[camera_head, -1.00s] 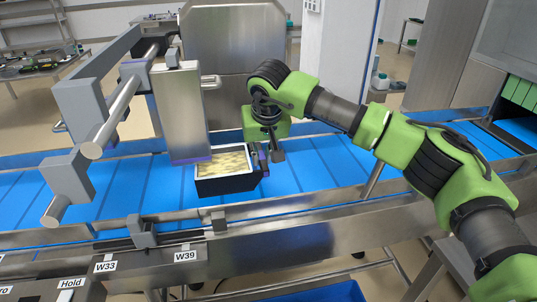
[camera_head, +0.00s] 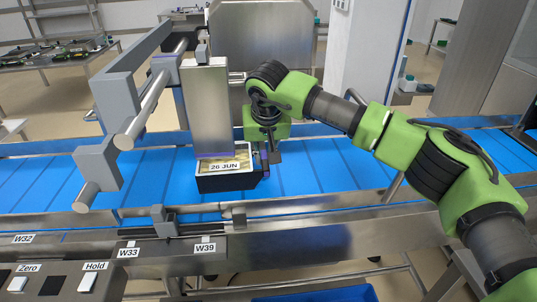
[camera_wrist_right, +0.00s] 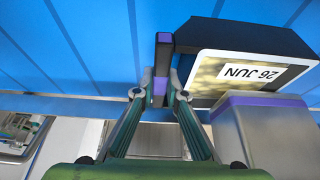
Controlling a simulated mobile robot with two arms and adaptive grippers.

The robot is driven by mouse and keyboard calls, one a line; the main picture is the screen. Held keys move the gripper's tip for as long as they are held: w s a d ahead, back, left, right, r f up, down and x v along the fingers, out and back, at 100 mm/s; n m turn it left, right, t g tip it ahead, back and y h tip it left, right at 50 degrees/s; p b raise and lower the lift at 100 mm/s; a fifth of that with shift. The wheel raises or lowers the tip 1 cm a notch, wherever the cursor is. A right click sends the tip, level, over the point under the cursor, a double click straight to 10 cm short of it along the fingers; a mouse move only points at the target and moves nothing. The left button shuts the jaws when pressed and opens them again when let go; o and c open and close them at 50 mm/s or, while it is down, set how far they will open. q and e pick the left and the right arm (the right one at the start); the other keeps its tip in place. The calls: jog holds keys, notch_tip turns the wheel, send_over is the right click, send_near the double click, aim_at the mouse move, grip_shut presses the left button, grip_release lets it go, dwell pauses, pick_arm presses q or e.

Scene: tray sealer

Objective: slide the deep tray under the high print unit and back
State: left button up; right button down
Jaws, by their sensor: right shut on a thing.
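The deep black tray (camera_head: 228,184) rests on the blue belt, close under the lower end of the high print unit (camera_head: 207,110), a steel box with a purple bottom edge. A white "26 JUN" label (camera_head: 224,166) lies on the tray's pale top. My right gripper (camera_head: 266,160) is at the tray's right end. In the right wrist view, my right gripper (camera_wrist_right: 157,90) is shut on the tray's black and purple handle (camera_wrist_right: 160,65); the print unit (camera_wrist_right: 265,130) stands close beside the tray (camera_wrist_right: 225,40). My left gripper is not in view.
Grey brackets and steel bars (camera_head: 125,90) carry the print unit on the left. A steel rail (camera_head: 300,205) runs along the front of the belt, with Zero and Hold buttons (camera_head: 88,282) below left. The belt (camera_head: 320,165) is clear to the right.

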jog(key=shift+d, duration=0.1)
dwell(0.4)
jog(key=shift+w+d, duration=0.2)
jog(key=shift+d, duration=3.8)
jog(key=shift+w+d, duration=0.15)
jog(key=shift+d, duration=3.8)
jog(key=shift+r, duration=0.1)
jog(key=c, duration=2)
grip_release()
jog(key=shift+o, duration=0.2)
jog(key=shift+s, duration=0.15)
